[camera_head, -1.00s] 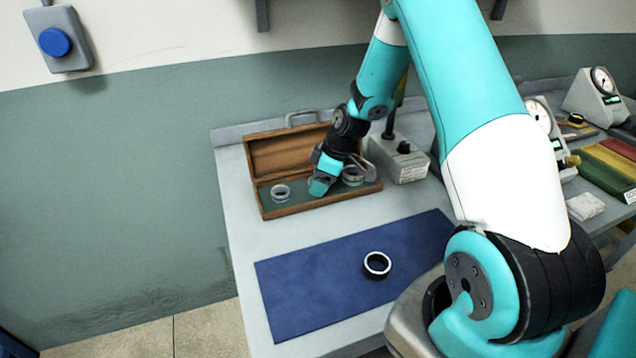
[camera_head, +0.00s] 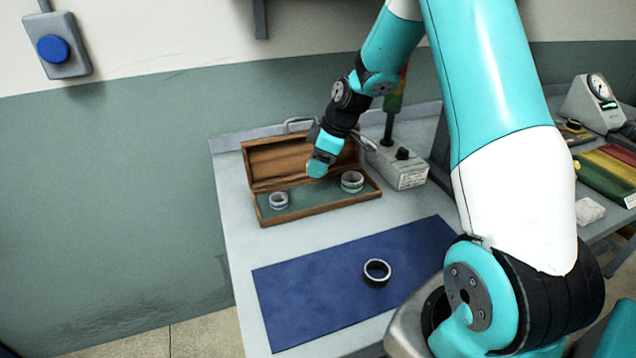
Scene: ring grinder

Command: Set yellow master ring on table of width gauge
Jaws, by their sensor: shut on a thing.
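My gripper (camera_head: 318,168) is above the open wooden case (camera_head: 322,207), between the two rings in it. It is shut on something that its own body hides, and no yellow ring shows. In the case, a silver ring with a bluish band (camera_head: 278,201) stands at the left and one with a greenish band (camera_head: 352,182) at the right. The space between them looks empty. A grey dial gauge (camera_head: 594,105) stands at the far right; I cannot tell whether it is the width gauge. My arm covers the bench left of it.
A dark ring with a pale rim (camera_head: 377,271) lies on the blue mat (camera_head: 310,290). A grey box with a black knob (camera_head: 402,168) and a post stands close right of the case. Red, yellow and green trays (camera_head: 610,172) and a white cloth (camera_head: 589,211) lie at right.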

